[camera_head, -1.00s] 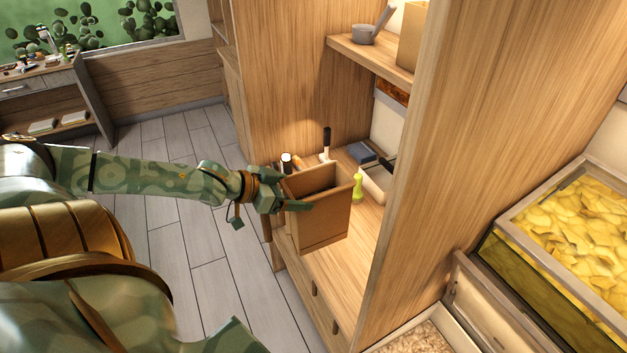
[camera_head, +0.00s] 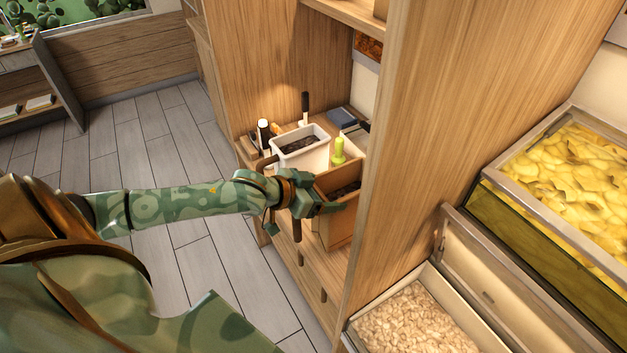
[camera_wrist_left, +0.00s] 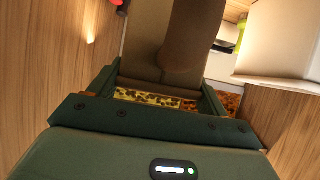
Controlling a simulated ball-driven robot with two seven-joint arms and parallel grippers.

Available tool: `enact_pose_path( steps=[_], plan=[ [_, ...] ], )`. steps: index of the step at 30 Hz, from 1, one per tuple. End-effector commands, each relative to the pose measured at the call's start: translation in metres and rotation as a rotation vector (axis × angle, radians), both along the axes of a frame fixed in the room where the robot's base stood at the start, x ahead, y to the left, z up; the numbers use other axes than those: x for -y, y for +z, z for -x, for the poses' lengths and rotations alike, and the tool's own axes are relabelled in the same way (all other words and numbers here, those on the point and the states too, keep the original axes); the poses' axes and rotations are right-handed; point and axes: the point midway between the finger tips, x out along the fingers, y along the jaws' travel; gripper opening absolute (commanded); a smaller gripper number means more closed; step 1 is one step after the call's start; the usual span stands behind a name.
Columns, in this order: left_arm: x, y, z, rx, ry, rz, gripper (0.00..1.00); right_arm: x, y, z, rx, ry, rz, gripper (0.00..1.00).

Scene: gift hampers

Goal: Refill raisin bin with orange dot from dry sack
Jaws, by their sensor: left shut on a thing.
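My left gripper (camera_head: 318,198) is shut on an open-topped brown paper sack (camera_head: 340,224) and holds it upright at the front of the cabinet nook. Dark contents show inside the sack. A white bin (camera_head: 306,157) with dark contents stands on the nook's counter, just behind and left of the sack. No orange dot can be made out on it. In the left wrist view the brown sack (camera_wrist_left: 192,38) rises between the gripper's dark fingers, and a pale bin-like shape (camera_wrist_left: 280,42) is at the right. My right gripper is not in view.
A wooden side panel (camera_head: 430,140) bounds the nook on the right. Beyond it are a nut-filled bin (camera_head: 405,325) and a yellow-filled bin (camera_head: 560,165).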

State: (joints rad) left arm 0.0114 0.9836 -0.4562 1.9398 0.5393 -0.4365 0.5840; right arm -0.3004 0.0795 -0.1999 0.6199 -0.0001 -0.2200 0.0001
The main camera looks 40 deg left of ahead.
Motion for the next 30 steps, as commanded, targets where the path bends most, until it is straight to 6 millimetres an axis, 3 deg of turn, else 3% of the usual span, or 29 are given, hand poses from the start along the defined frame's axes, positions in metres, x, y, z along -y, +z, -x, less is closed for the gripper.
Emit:
enact_pose_path(
  steps=[8, 16, 24, 25, 27, 30],
  plan=[
    [0.013, -0.013, -0.006, 0.007, 0.000, 0.005, 0.06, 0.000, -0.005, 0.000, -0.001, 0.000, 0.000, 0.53],
    [0.012, -0.036, -0.006, 0.006, 0.000, 0.001, 0.06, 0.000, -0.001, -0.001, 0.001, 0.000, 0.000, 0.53],
    [0.012, -0.039, -0.005, 0.006, -0.001, 0.002, 0.06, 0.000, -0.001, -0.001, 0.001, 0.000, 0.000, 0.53],
    [0.012, -0.042, -0.004, -0.002, 0.000, -0.002, 0.80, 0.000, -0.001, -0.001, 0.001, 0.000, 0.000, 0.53],
    [0.012, -0.042, -0.003, -0.002, -0.001, 0.000, 0.99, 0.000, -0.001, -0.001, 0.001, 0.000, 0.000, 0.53],
    [0.012, -0.042, -0.004, -0.002, 0.000, -0.001, 0.99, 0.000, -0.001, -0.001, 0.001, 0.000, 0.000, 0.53]
  ],
)
